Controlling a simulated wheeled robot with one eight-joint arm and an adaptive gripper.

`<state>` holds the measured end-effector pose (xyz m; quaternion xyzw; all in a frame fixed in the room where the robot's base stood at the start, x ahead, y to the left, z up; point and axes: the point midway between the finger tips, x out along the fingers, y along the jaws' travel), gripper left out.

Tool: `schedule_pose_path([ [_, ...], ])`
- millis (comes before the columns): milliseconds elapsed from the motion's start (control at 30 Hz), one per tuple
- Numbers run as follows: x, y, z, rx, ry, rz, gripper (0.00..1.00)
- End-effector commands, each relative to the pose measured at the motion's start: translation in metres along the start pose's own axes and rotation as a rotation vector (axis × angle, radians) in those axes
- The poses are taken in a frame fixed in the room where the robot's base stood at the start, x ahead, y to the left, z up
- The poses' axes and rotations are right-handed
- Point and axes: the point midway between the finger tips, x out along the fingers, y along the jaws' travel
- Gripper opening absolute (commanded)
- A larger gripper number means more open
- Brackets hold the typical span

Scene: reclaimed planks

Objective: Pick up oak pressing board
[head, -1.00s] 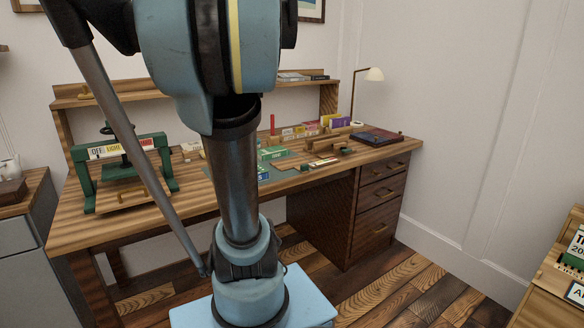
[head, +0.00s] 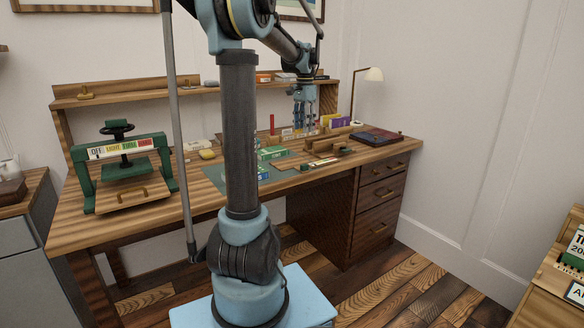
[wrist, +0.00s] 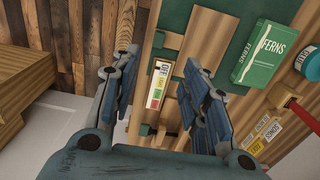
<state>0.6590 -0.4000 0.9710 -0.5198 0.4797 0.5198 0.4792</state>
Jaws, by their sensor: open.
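A flat pale wooden board, seemingly the oak pressing board, lies by the green mat (wrist: 178,22) near the desk's front edge. The board shows at the top of the wrist view (wrist: 205,38) and in the middle of the desk in the head view (head: 287,166). My gripper (head: 304,130) is above the right half of the desk, to the board's right. In the wrist view my open gripper (wrist: 158,66) points down with nothing between its fingers. A small colour-labelled strip (wrist: 157,85) shows beyond and between them. The right finger hides some wooden pieces.
A green FERNS box (wrist: 260,52), a teal jar (wrist: 308,62) and seed packets (wrist: 262,132) stand near the board. A dark book (head: 377,136) and a lamp (head: 374,75) are at the right.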

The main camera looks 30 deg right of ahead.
Motion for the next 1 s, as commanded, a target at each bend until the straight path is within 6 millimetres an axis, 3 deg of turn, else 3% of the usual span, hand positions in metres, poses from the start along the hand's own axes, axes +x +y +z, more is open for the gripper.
schedule_pose_path([
  [600,0.098,0.000,-0.001,0.003,0.000,0.001,0.42],
  [1000,0.129,0.000,0.000,0.002,0.000,0.001,0.42],
])
